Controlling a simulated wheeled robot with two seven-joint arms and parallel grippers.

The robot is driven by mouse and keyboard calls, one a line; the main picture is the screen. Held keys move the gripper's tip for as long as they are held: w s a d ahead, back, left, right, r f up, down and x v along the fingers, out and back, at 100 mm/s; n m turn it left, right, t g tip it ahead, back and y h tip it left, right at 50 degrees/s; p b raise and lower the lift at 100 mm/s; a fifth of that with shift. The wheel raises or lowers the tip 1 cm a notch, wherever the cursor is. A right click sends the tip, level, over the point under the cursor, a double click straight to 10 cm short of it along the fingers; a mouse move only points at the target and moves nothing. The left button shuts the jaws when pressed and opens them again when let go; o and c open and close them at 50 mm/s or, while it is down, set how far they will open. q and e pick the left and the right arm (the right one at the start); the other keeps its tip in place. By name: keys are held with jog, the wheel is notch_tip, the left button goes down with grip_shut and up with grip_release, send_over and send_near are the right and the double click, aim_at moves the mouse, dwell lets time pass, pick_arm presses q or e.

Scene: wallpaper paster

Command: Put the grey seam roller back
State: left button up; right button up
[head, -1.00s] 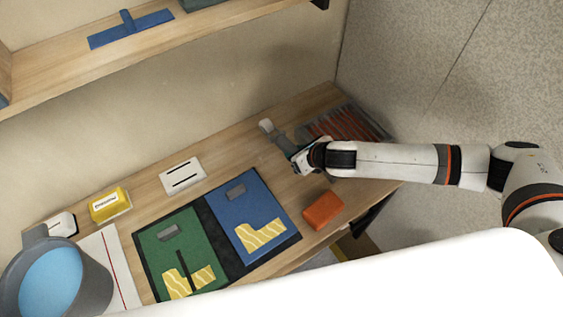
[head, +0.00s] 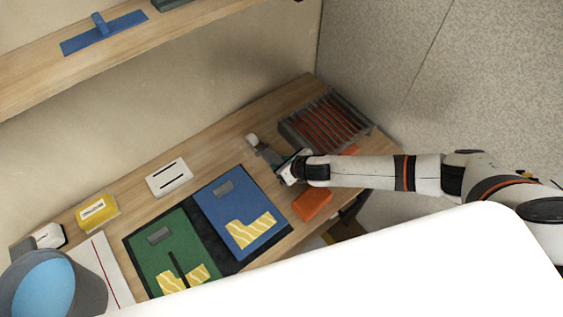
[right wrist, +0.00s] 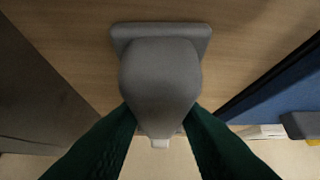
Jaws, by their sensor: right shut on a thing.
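The grey seam roller (head: 268,154) is in my right gripper (head: 284,166), near the right end of the desk. A pale end (head: 252,140) points toward the back wall. In the right wrist view the two dark green fingers (right wrist: 160,118) are shut on the roller's grey body (right wrist: 160,75). A wider grey part shows at the top there, and a small pale stub at the bottom. Wood lies beneath it; I cannot tell whether it touches the desk. My left gripper is not in view.
A grey rack with reddish slats (head: 284,127) stands behind my right arm. An orange block (head: 312,205) lies in front. Blue (head: 212,211) and green (head: 148,247) boards, a white slotted plate (head: 169,177), a yellow box (head: 97,212) and a bucket (head: 88,284) stand left.

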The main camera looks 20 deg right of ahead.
jog(key=shift+f, duration=0.1)
jog(key=o, duration=1.1)
